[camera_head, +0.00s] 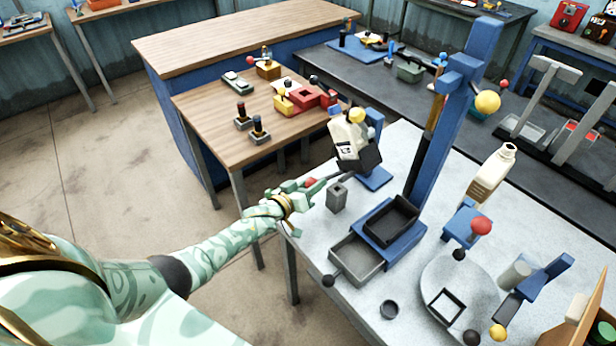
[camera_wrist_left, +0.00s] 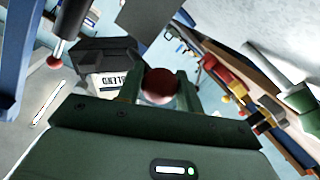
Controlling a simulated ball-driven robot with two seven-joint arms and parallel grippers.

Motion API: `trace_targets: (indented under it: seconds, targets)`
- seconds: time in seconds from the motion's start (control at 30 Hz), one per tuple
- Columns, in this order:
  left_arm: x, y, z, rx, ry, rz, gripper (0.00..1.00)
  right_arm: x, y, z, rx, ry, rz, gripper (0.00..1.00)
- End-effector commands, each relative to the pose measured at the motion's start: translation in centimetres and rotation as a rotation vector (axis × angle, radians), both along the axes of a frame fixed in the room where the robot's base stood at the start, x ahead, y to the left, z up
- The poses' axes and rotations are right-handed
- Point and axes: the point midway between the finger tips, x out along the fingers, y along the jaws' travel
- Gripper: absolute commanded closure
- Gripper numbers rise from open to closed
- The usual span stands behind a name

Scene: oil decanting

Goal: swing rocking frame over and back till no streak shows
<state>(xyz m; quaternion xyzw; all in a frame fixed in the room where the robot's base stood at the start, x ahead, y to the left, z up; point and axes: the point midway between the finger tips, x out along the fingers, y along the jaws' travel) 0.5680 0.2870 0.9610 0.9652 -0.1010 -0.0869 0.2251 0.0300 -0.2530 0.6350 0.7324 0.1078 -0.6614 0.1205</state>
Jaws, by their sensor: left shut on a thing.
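The rocking frame is a black cradle (camera_head: 365,160) on a blue stand (camera_head: 375,180) near the left edge of the grey table. It holds a cream container with a dark label (camera_head: 345,140), which leans over; the container (camera_wrist_left: 108,84) and cradle (camera_wrist_left: 100,52) also show in the left wrist view. My left gripper (camera_head: 308,186) is shut on the red knob (camera_head: 311,182) beside the cradle. The knob (camera_wrist_left: 160,86) sits between the fingers in the left wrist view. I cannot make out any streak. My right gripper is out of view.
A small grey block (camera_head: 337,197), a grey tray (camera_head: 357,260) and a black tray (camera_head: 391,220) stand close to my left gripper. A tall blue post (camera_head: 450,120) rises behind them.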

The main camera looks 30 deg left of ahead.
Motion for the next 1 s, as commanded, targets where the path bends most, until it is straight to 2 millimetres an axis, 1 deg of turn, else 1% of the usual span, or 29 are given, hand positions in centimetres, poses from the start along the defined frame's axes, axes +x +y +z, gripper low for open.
trace_targets:
  seconds: [0.03,0.1,0.57,1.0]
  targets:
    - [-0.1,-0.4,0.3,-0.023,0.010,-0.002,1.00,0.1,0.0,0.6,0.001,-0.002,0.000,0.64]
    - [-0.3,-0.7,0.2,-0.054,0.024,-0.002,1.00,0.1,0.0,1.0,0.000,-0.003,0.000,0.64]
    - [-1.3,-3.1,0.7,-0.266,0.113,-0.001,1.00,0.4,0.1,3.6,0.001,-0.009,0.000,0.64]
    - [-2.1,-5.2,1.7,-0.469,0.195,-0.002,1.00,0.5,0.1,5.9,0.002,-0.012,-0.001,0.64]
